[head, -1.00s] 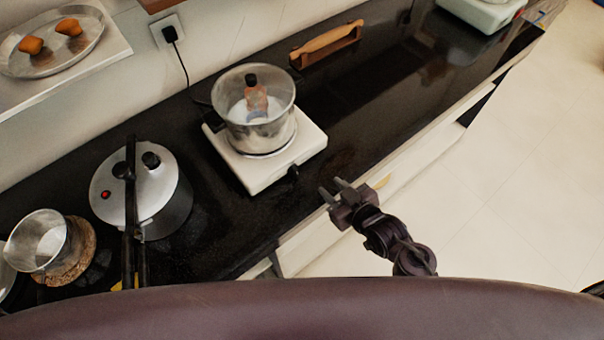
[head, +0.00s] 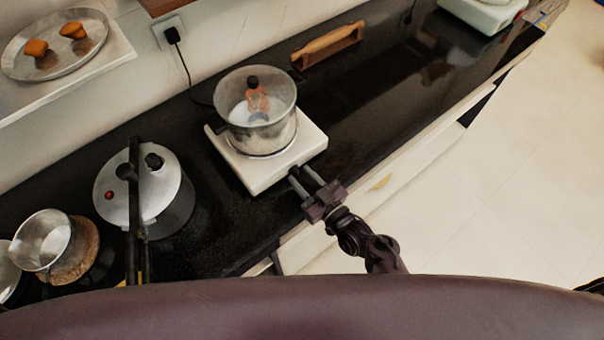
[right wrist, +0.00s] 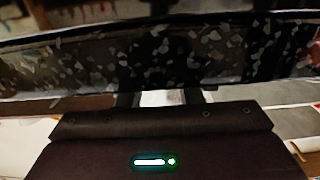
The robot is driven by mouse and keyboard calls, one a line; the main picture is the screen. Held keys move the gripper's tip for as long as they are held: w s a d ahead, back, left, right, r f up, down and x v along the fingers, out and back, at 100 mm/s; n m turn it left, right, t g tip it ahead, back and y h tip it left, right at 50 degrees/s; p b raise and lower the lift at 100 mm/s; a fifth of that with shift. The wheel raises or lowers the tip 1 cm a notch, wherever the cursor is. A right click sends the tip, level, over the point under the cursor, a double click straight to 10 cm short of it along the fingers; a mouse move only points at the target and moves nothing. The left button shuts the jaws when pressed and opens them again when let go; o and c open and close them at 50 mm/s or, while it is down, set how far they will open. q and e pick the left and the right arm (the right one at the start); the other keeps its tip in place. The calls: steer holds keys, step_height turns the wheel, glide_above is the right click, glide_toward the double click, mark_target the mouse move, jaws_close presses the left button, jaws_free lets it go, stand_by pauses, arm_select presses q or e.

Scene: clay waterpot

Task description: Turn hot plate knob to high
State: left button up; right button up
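The white hot plate (head: 262,176) sits on the dark counter with its plug cord running to the wall. Its knob is on the front side and was dark in the earlier head view; now it is largely hidden by my fingertips. My right gripper (head: 303,174) is at the hot plate's front right, fingers apart and pointing at the knob's place. I cannot tell whether they touch the knob or its setting. In the right wrist view, my two dark fingers (right wrist: 168,98) stand apart with a pale patch between them. My left gripper is not in view.
A pressure cooker (head: 172,205) and a small metal pot (head: 40,235) stand to the left. The counter right of the hot plate is clear.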

steer(key=shift+w+a, duration=0.25)
steer(key=shift+w, duration=0.1)
jaws_close()
steer(key=shift+w+d+m, duration=0.1)
steer(key=shift+d+m, duration=0.1)
steer(key=shift+m, duration=1.2)
jaws_free()
steer(key=v, duration=0.6)
steer(key=shift+s+d+f+b, duration=0.1)
steer(key=shift+s+d+b, duration=0.1)
steer(key=shift+s+b, duration=0.15)
steer(key=shift+s+d, duration=0.3)
steer(key=shift+s, duration=0.05)
